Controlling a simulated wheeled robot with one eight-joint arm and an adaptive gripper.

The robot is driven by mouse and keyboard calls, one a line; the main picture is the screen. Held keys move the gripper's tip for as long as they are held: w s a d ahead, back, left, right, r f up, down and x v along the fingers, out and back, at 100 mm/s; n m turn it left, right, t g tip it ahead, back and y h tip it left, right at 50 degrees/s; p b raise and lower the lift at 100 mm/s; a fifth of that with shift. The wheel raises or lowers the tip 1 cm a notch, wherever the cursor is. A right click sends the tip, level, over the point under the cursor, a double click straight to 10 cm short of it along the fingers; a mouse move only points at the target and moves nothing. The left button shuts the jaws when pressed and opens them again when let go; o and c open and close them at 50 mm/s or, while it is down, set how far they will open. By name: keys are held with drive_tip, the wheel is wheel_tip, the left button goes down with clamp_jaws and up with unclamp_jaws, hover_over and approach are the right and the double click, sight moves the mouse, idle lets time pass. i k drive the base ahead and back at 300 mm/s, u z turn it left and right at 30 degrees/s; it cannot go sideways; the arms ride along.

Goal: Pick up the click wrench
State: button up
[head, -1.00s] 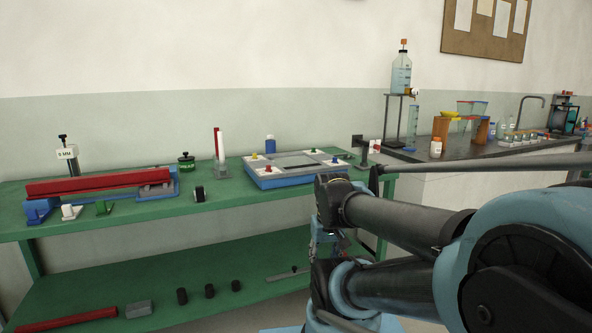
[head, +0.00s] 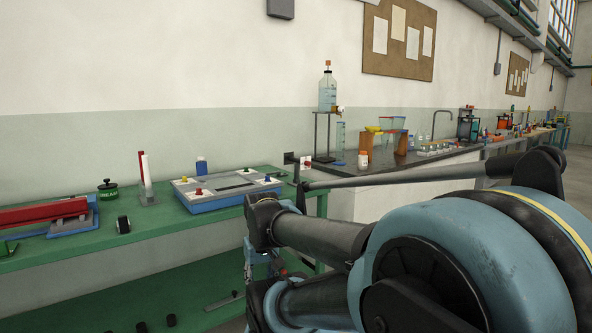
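I cannot make out a click wrench for certain in the head view. My own blue and black arm fills the lower right and hides part of the floor and the bench's right end. My gripper cannot be picked out, so its fingers and anything in them are not seen.
A green bench (head: 160,229) stands at left, with a blue-grey box with coloured knobs (head: 205,203), a green pot (head: 107,190) and a red bar (head: 40,214). A thin bar (head: 222,301) lies on its lower shelf. A dark counter (head: 405,163) with glassware stands behind right.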

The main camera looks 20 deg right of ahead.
sight(289, 158)
drive_tip(key=z, duration=2.45)
drive_tip(key=k, duration=0.75)
drive_tip(key=u, duration=1.15)
drive_tip(key=i, duration=1)
drive_tip(key=u, duration=0.05)
